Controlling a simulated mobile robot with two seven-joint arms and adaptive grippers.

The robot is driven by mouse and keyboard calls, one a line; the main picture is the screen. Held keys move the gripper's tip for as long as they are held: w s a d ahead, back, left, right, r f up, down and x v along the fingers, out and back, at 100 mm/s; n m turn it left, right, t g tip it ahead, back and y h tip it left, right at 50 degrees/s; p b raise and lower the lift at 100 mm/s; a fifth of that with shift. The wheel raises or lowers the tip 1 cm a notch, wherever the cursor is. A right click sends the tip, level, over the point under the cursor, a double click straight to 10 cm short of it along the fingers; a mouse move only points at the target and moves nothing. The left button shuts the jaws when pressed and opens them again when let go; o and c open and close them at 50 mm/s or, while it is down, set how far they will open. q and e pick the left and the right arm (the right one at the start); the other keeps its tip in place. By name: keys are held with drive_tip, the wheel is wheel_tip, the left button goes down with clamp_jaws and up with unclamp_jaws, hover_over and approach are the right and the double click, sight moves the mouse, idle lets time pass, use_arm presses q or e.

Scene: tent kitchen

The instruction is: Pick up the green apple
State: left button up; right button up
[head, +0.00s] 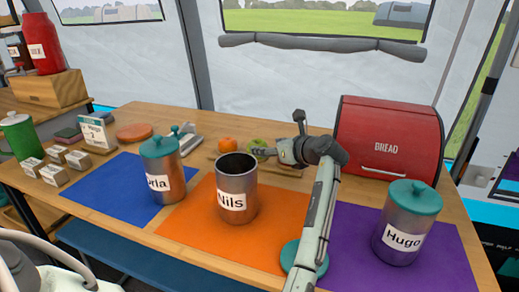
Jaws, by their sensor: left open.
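The green apple (257,143) is small and partly hidden at the back middle of the table, behind the open Nils canister (237,199). It is near an orange fruit (227,144) on a wooden board (213,157). My left gripper (260,152) is open at the end of the arm and points left. Its fingers overlap the lower part of the apple in the picture. I cannot tell whether they touch it or stand around it. My right gripper is not in view.
The lidded Orla canister (163,183) stands on the left and the lidded Hugo canister (396,245) on the right. A teal lid (290,255) lies on the orange mat (190,219) beside my arm. A red bread box (389,142) stands right of the gripper.

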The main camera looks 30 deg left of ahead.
sight(261, 145)
use_arm(q)
drive_tip(key=x, duration=0.7)
drive_tip(key=shift+w+d, duration=0.1)
drive_tip(key=shift+d, duration=0.05)
drive_tip(key=shift+w+a+f, duration=0.1)
drive_tip(key=shift+a+f, duration=0.05)
drive_tip(key=shift+a, duration=0.1)
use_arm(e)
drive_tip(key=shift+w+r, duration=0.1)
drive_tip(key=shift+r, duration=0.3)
use_arm(q)
drive_tip(key=shift+c, duration=0.4)
drive_tip(key=c, duration=0.9)
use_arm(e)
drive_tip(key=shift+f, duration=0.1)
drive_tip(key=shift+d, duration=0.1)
